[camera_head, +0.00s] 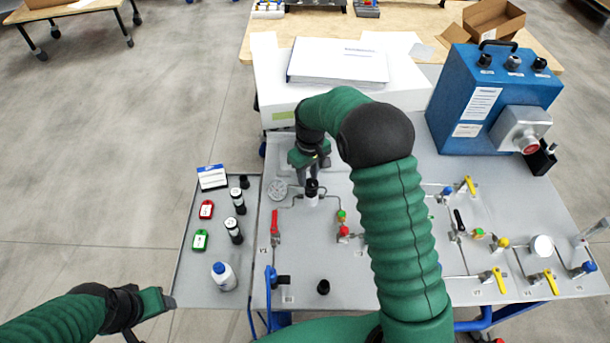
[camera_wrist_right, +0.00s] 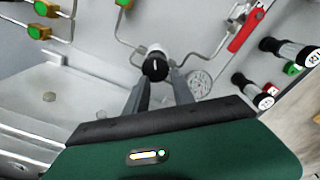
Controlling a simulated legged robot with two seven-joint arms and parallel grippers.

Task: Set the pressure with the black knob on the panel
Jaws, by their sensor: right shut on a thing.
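The black knob (camera_head: 312,187) stands on a white-collared regulator on the grey panel (camera_head: 300,250), left of my right arm. In the right wrist view the knob (camera_wrist_right: 155,68) sits between the two finger ends of my right gripper (camera_wrist_right: 157,82). The right gripper (camera_head: 312,172) is shut on the knob from behind it in the head view. A round gauge (camera_head: 277,190) sits just left of the knob and also shows in the right wrist view (camera_wrist_right: 199,83). My left gripper (camera_head: 160,302) is at the lower left, off the panel; its jaws are not clear.
A side tray (camera_head: 190,270) holds black-and-white cylinders, red and green tags and a white bottle (camera_head: 223,276). A red-handled valve (camera_head: 275,227) is near the knob. A blue box (camera_head: 490,100) stands at the back right. A white binder (camera_head: 338,62) lies behind.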

